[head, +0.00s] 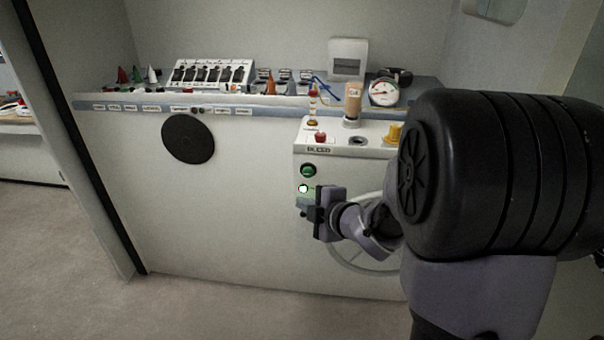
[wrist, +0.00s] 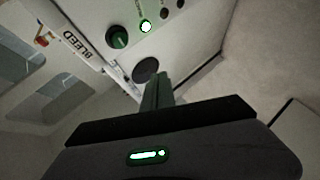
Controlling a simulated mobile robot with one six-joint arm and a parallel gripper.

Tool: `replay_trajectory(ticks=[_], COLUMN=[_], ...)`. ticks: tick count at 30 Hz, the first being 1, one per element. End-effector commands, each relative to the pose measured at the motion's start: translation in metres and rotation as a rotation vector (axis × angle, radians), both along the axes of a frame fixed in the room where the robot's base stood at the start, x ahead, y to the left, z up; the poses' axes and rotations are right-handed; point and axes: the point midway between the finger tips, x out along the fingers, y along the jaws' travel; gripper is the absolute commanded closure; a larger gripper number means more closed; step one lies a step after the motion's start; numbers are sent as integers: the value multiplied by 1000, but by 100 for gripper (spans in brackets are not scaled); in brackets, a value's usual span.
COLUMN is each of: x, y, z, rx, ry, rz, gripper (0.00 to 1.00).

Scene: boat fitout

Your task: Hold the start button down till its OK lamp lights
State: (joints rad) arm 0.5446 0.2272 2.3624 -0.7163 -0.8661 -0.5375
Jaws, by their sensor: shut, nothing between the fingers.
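The green start button (head: 308,170) is on the front of the white BLEED panel, under its label; it also shows in the wrist view (wrist: 117,37). Just below it a round lamp (head: 303,188) glows bright white-green, and the wrist view shows it lit too (wrist: 146,26). Its lettering is too small to read. My gripper (head: 303,205) is shut and empty in front of the panel, a little below the lamp in the head view. In the wrist view the closed fingertips (wrist: 157,80) are apart from the button, and nothing covers button or lamp.
A handwheel (head: 350,262) is partly hidden behind my arm. A red knob (head: 320,137), a bottle (head: 353,103) and a gauge (head: 384,92) are on top. A black disc (head: 188,138) is on the console front to the left. The floor (head: 220,310) in front is clear.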

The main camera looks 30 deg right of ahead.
Motion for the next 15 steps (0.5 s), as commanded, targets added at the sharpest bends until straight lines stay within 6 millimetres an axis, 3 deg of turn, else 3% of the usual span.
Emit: replay_trajectory(ticks=[15], x=[54], y=[-36], z=[2], rx=[0], ry=[1], rz=[-2], gripper=[100])
